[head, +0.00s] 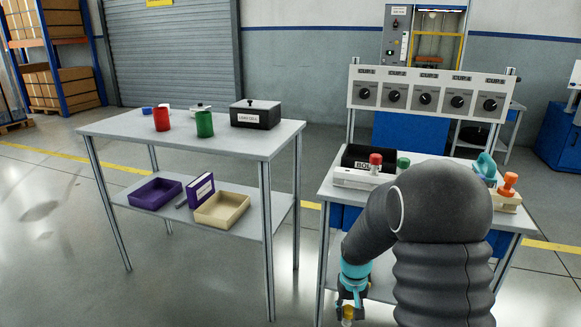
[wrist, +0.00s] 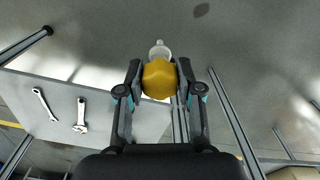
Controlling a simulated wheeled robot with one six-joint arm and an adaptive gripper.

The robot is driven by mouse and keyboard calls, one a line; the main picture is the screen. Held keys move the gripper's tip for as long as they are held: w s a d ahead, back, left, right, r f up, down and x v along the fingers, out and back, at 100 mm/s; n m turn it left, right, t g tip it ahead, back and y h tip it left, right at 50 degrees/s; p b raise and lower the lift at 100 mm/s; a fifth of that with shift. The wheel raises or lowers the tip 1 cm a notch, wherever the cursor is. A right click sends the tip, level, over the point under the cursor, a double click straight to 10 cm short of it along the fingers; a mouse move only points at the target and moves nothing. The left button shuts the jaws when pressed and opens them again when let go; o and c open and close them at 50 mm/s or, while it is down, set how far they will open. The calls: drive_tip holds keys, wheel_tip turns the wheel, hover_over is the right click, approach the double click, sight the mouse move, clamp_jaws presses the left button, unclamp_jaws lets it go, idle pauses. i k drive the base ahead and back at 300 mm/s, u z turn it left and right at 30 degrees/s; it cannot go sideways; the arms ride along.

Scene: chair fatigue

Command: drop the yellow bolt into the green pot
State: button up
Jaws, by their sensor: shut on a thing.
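My gripper (wrist: 158,85) is shut on the yellow bolt (wrist: 158,78), whose yellow head sits between the fingers with its pale shank pointing away. In the head view the bolt (head: 348,312) shows low in my gripper (head: 350,297), near the bottom edge, in front of the right-hand table. The green pot (head: 205,124) stands upright on the top of the left table (head: 150,137), right of a red pot (head: 161,119). My gripper is well to the right of the green pot and lower in the picture. The inside of the pot is hidden.
A black lidded box (head: 255,115) stands right of the green pot. A purple tray (head: 155,192) and a cream tray (head: 222,210) lie on the lower shelf. Two wrenches (wrist: 80,116) lie on a surface below my wrist. Open floor lies between the tables.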

sight(205, 136)
drive_tip(key=u, duration=2.1)
drive_tip(key=i, duration=2.3)
drive_tip(key=z, duration=2)
